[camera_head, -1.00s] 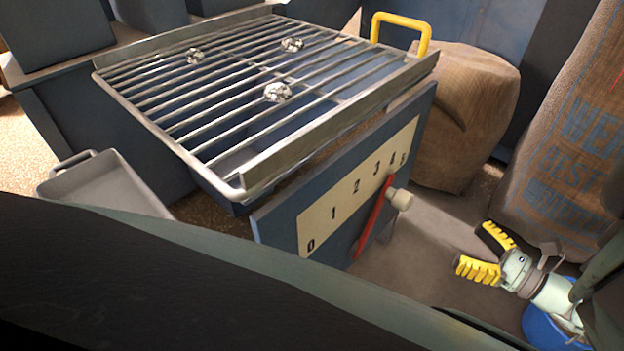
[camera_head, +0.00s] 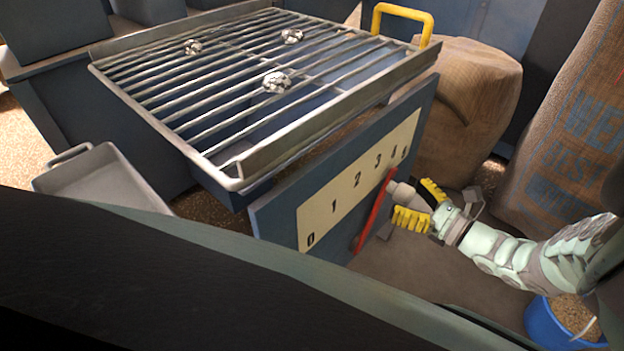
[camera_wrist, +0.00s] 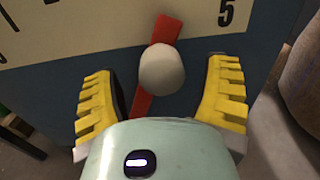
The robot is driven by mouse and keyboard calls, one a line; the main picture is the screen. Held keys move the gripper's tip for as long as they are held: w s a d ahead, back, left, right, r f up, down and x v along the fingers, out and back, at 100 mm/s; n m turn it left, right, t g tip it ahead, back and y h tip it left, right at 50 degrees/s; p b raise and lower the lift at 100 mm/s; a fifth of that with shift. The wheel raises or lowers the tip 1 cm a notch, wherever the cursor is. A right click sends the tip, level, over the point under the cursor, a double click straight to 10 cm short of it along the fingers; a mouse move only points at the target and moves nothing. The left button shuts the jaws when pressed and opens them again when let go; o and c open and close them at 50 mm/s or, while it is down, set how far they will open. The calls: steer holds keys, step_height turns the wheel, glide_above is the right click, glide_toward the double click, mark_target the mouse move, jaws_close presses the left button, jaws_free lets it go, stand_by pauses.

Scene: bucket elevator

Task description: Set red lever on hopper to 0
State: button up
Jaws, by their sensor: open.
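The red lever (camera_head: 374,212) is on the blue side panel of the hopper (camera_head: 275,222). It leans up and right, with its upper end near the 4 on the cream scale (camera_head: 335,190) marked 0 to 5. Its pale round knob (camera_wrist: 162,69) sits between the yellow fingers of my gripper (camera_wrist: 163,95) in the wrist view, with space on both sides. In the head view my gripper (camera_head: 421,205) is open beside the knob, coming from the right. The knob is partly hidden there.
A metal grate (camera_head: 240,85) with several small grey lumps covers the hopper top, with a yellow handle (camera_head: 430,22) behind. Sacks (camera_head: 472,100) stand at the right. A blue bucket (camera_head: 540,322) is at lower right and a grey tray (camera_head: 95,180) at left.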

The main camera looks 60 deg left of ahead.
steer(key=shift+s+a, duration=0.1)
steer(key=shift+a, duration=0.65)
steer(key=shift+o, duration=0.3)
jaws_close()
